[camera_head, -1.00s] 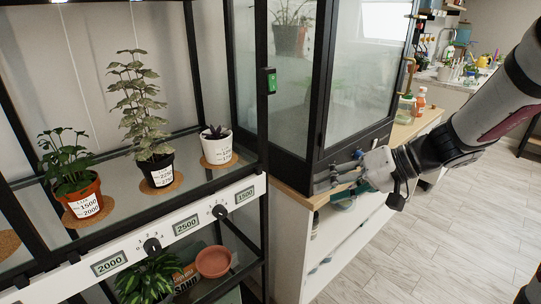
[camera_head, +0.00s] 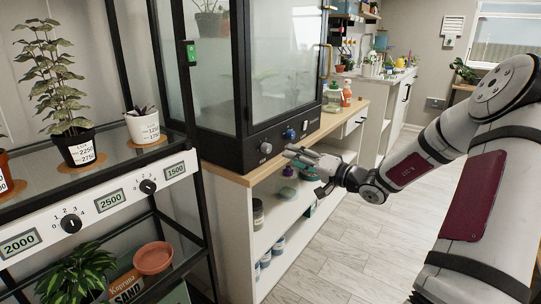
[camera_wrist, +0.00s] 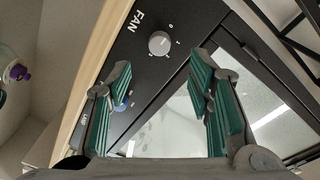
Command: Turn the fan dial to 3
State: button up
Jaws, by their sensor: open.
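The fan dial (camera_wrist: 159,43) is a round silver knob on a black panel in the wrist view, beside the word FAN, with small numbers around it. Which number it points to is too small to tell. In the head view it appears as the grey knob (camera_head: 265,148) at the left of the glass cabinet's lower front. My gripper (camera_wrist: 159,68) is open and empty, its green-padded fingers on either side below the dial in the wrist view. In the head view my gripper (camera_head: 293,153) is in front of the panel, right of the dial, apart from it.
A blue knob (camera_head: 290,134) sits right of the fan dial; my left finger partly covers it in the wrist view. The glass cabinet (camera_head: 232,150) stands on a wooden-topped counter. A plant rack (camera_head: 137,192) with other dials stands left. Open floor (camera_head: 345,250) lies right.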

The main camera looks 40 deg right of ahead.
aim_at(269, 150)
jog(key=b+x, duration=0.1)
jog(key=x, duration=0.8)
jog(key=shift+w+a+b, duration=0.1)
jog(key=shift+w+b, duration=0.15)
jog(key=shift+b, duration=0.15)
grip_shut()
